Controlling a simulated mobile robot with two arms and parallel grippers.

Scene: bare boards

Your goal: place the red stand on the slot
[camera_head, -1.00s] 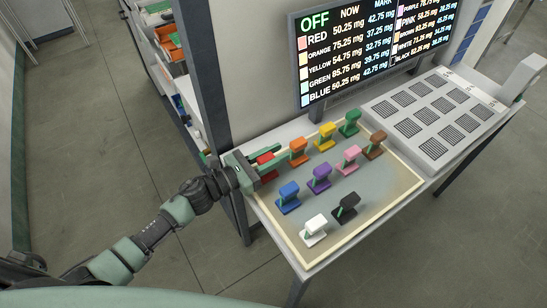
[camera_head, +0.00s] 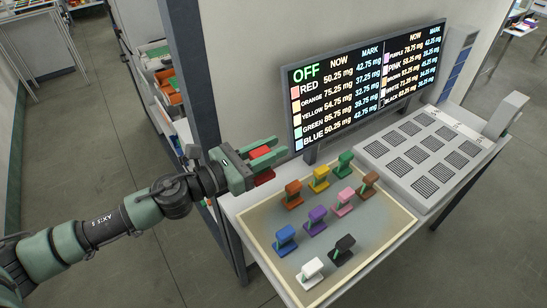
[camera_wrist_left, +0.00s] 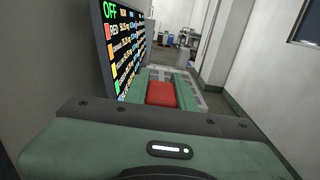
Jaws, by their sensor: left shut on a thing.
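My left gripper (camera_head: 258,163) is shut on the red stand (camera_head: 262,154) and holds it in the air above the tray's back left corner. The red stand also shows between the green fingers in the left wrist view (camera_wrist_left: 161,94); its lower part is hidden there. The slots are dark ribbed squares in a white panel (camera_head: 403,186) on the right side of the table, such as the near one (camera_head: 425,187). The gripper and red stand are left of the panel, apart from it. My right gripper is not in view.
A shallow tray (camera_head: 262,259) holds stands in orange (camera_head: 292,195), yellow (camera_head: 319,179), green, purple, pink, brown, blue, white and black. A display (camera_head: 365,85) reading OFF stands behind the table. A dark post (camera_head: 190,90) and shelf are at the left. The panel's slots look empty.

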